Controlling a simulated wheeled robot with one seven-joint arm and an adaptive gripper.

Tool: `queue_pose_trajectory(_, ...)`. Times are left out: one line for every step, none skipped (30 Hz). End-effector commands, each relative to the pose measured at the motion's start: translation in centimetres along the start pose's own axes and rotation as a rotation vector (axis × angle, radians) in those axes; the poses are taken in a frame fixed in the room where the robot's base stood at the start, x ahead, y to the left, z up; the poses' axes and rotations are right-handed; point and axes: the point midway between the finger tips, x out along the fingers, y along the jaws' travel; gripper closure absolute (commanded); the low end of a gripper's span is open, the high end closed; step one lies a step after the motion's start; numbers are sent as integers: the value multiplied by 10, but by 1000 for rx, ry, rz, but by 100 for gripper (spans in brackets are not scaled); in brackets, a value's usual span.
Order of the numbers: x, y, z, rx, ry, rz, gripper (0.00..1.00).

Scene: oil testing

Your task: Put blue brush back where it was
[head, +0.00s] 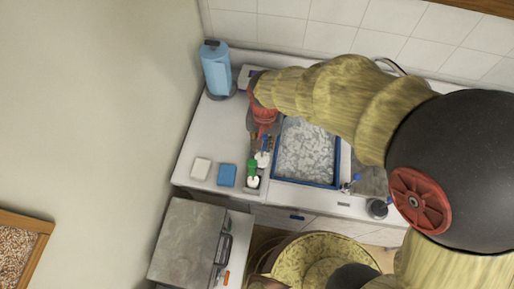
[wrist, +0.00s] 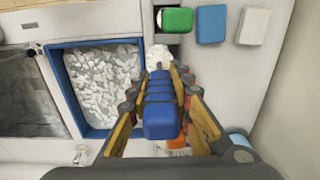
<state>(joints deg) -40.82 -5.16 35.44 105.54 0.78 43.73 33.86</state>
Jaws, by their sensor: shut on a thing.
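The blue brush (wrist: 163,118) has a ridged blue handle, seen almost end-on between the fingers in the wrist view. My gripper (wrist: 160,78) is shut on this handle. A round white part (wrist: 158,56) shows just beyond the handle, probably the brush head; whether it touches the surface below I cannot tell. In the head view my gripper (head: 263,135) is over the counter left of the blue-rimmed tray, and a little of the blue brush (head: 265,144) shows below it. A green-and-white item (head: 252,168) is close by, towards the front edge.
The blue-rimmed tray (head: 278,180) of whitish pieces lies right of my gripper. Blue (head: 227,175) and white (head: 201,168) blocks lie to the left. A blue roll (head: 215,68) stands at the back left corner. A dark container (head: 377,208) stands at the right front.

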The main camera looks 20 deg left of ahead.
Motion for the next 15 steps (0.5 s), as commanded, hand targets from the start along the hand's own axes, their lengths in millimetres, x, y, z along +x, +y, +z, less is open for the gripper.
queue_pose_trajectory(7,-4,-2,0,-1,1,100)
queue_pose_trajectory(10,-7,-3,0,0,0,100)
queue_pose_trajectory(12,-9,-4,0,0,0,100)
queue_pose_trajectory(14,-10,-5,1,0,0,100)
queue_pose_trajectory(15,-11,-5,1,0,0,100)
queue_pose_trajectory(16,-12,-6,0,0,0,100)
queue_pose_trajectory(17,-13,-6,0,0,0,100)
queue_pose_trajectory(19,-14,-6,0,0,0,100)
queue_pose_trajectory(21,-16,-7,0,0,0,100)
queue_pose_trajectory(24,-17,-8,-1,0,0,100)
queue_pose_trajectory(27,-20,-9,-1,0,0,100)
queue_pose_trajectory(32,-20,-9,0,-1,1,100)
queue_pose_trajectory(37,-19,-9,0,-2,1,100)
queue_pose_trajectory(42,-19,-8,0,-3,2,100)
queue_pose_trajectory(48,-19,-9,0,-2,1,100)
